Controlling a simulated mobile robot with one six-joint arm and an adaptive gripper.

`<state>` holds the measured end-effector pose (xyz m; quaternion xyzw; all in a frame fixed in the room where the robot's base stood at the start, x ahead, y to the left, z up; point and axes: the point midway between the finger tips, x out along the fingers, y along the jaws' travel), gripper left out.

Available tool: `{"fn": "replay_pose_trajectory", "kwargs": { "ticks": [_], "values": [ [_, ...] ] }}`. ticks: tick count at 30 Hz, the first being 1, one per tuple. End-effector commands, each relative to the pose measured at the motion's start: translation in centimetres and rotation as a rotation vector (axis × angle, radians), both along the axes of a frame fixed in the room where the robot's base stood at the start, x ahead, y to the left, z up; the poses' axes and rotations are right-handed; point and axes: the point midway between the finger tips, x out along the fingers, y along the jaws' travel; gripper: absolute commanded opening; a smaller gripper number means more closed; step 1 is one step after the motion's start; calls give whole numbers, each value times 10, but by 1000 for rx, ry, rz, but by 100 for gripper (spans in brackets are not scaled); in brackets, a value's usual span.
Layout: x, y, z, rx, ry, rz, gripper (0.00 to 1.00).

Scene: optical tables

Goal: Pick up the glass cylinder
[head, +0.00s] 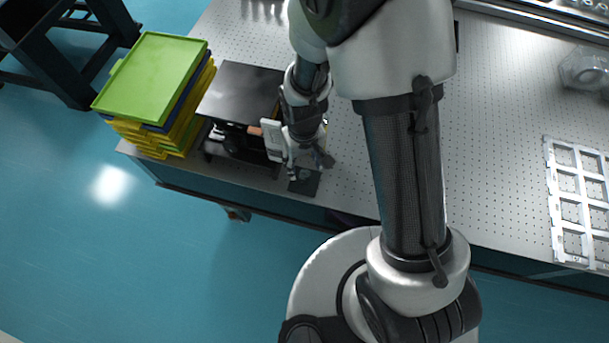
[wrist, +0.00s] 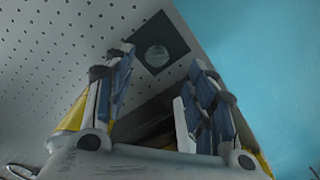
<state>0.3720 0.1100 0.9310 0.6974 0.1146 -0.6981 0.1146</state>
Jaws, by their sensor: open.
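The glass cylinder (wrist: 157,55) shows in the wrist view as a pale, see-through round shape on a dark square plate (wrist: 178,45). In the head view the cylinder (head: 304,175) is small and faint on the dark plate (head: 304,187), near the front edge of the optical table. My gripper (wrist: 160,78) is open and empty, its two blue-padded fingers spread apart. The cylinder appears beyond the fingertips, roughly between them, with no visible contact. In the head view my gripper (head: 308,158) is just above and behind the plate, partly covering it.
A black-topped device (head: 240,90) stands just left of my gripper. Stacked green, yellow and blue trays (head: 155,80) are farther left. A white rack (head: 580,200) and clear glassware (head: 585,68) are on the right. The perforated tabletop (head: 500,110) between is largely clear.

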Motion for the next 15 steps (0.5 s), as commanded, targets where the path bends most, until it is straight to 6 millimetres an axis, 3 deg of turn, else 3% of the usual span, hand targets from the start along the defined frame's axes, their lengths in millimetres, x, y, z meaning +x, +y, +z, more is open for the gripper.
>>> {"fn": "replay_pose_trajectory", "kwargs": {
  "ticks": [3,11,15],
  "values": [
    [0,0,-22,-1,3,0,51],
    [1,0,-36,0,0,0,51],
    [2,-2,-53,0,1,-1,51]
  ]
}}
